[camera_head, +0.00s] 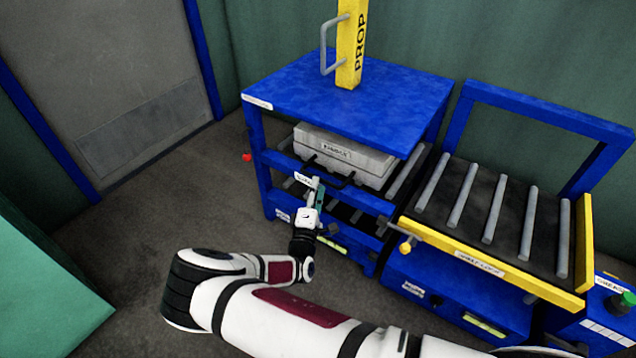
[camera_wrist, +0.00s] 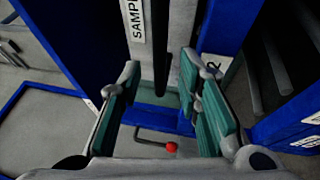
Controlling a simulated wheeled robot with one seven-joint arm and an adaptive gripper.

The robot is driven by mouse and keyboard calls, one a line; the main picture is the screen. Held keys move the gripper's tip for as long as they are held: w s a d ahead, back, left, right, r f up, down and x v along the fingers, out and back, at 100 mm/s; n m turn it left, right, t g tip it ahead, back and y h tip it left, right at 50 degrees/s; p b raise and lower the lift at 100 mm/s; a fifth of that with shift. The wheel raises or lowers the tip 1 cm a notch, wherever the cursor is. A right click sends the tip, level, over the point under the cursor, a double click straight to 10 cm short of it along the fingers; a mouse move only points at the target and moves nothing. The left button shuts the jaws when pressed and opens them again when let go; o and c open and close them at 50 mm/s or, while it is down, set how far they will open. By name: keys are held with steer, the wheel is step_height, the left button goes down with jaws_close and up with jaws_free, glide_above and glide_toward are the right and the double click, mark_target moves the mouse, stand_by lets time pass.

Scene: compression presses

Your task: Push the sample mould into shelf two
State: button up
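The sample mould (camera_head: 345,155) is a light grey box with a label on its front and a black handle. It sits inside the blue rack (camera_head: 345,105), on the shelf under the top plate. In the wrist view its grey front (camera_wrist: 182,35) shows with a label starting "SAMPL" and a black bar beside it. My gripper (camera_head: 317,190) is at the rack's front, just below and left of the mould. In the wrist view my gripper (camera_wrist: 160,64) has its teal-padded fingers apart, with the black bar beyond and between them. I cannot tell whether they touch the mould.
A yellow prop (camera_head: 352,45) with a grey handle stands on the rack's top. A roller table (camera_head: 490,215) with a yellow front edge adjoins the rack on the right. A red knob (camera_head: 247,157) sticks out at the rack's left. Bare floor lies to the left.

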steer(key=shift+b+x, duration=0.6)
steer(key=shift+x, duration=1.45)
steer(key=shift+c, duration=0.2)
jaws_close()
